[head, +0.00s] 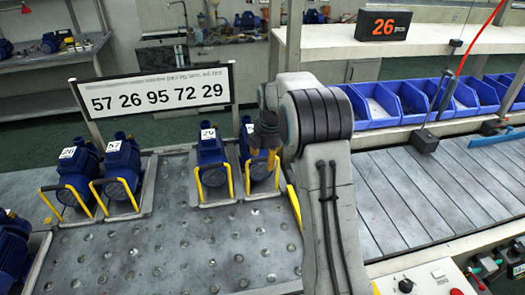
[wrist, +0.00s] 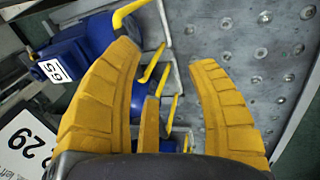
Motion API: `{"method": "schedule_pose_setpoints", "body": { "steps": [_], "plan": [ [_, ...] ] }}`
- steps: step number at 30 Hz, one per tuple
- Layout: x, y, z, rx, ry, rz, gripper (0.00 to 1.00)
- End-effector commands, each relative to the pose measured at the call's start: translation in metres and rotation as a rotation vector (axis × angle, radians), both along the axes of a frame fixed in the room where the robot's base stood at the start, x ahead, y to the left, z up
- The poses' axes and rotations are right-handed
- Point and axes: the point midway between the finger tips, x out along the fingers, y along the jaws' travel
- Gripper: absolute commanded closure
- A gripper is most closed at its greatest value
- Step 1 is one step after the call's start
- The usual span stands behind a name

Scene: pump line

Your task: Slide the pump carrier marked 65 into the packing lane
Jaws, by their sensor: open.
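Several blue pumps stand upright in grey carriers with yellow handles on the studded table. My gripper (head: 266,150) is in front of that pump, partly hidden by my arm. In the wrist view my gripper (wrist: 165,62) is open, with yellow handles and a carrier edge between and beyond its fingers. A blue pump (wrist: 90,45) there has a tag that seems to read 65.
A white sign (head: 155,90) reads 57 26 95 72 29. A display (head: 383,26) shows 26. A grey slatted lane (head: 430,190) lies right of my arm, with blue bins (head: 400,100) behind it. The studded table (head: 200,250) is clear in front of the pumps.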

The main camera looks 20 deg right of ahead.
Motion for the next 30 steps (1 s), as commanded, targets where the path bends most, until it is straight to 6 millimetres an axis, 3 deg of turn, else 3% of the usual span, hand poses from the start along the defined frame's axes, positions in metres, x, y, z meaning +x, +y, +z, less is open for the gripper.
{"method": "schedule_pose_setpoints", "body": {
  "steps": [7, 16, 18, 30],
  "plan": [
    [0.038, -0.008, 0.006, 0.0, 0.002, 0.0, 0.48],
    [0.066, -0.013, 0.004, 0.001, 0.001, 0.0, 0.48],
    [0.065, -0.013, -0.011, 0.002, 0.003, 0.0, 0.48],
    [0.06, -0.012, -0.057, 0.001, -0.001, 0.0, 0.48]
  ]
}}
